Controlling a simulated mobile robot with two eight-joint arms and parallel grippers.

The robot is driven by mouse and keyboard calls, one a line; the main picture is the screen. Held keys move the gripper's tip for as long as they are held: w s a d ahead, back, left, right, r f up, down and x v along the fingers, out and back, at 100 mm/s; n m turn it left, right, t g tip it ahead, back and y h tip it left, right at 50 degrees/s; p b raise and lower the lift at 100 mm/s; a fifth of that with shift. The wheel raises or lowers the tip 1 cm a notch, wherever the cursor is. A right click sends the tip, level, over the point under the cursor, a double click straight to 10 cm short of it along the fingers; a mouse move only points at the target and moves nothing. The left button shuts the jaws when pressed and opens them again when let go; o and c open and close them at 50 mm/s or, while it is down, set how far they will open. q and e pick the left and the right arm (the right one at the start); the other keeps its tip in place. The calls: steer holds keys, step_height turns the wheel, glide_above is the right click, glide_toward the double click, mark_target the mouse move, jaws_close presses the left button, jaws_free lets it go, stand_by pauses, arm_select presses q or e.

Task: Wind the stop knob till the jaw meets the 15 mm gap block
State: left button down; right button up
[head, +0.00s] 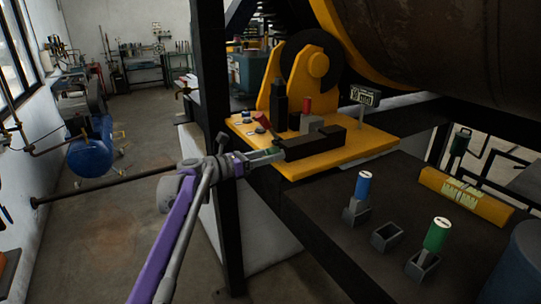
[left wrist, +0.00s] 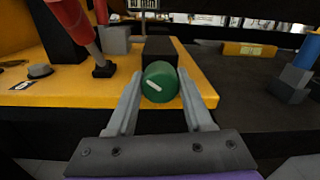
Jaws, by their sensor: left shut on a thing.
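The green stop knob (left wrist: 160,82) has a white pointer mark and sits on the end of a black housing (head: 316,145). My left gripper (head: 268,156) is shut on the knob, one finger on each side in the left wrist view. A grey block (head: 312,124), which looks like the jaw, is beside the housing on the yellow plate (head: 350,150). A red-topped piece (head: 306,107) stands right behind it, perhaps the gap block. Its size marking is not readable, and I cannot tell whether the two touch. My right gripper is not in view.
A red lever (left wrist: 72,22) leans near my left gripper. A small sign (head: 365,96) stands on the plate.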

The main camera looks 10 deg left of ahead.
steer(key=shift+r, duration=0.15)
arm_select(q)
steer(key=m+p, duration=0.1)
steer(key=m, duration=0.2)
steer(key=shift+r+m+p, duration=0.1)
steer(key=shift+m+p, duration=0.2)
steer(key=shift+p, duration=0.05)
steer(key=shift+m+p, duration=0.6)
steer(key=shift+m, duration=1.1)
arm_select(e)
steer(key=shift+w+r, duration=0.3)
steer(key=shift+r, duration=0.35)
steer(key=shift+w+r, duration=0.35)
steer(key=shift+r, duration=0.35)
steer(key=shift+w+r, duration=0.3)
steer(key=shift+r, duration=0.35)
arm_select(q)
steer(key=shift+c, duration=1.4)
jaws_free()
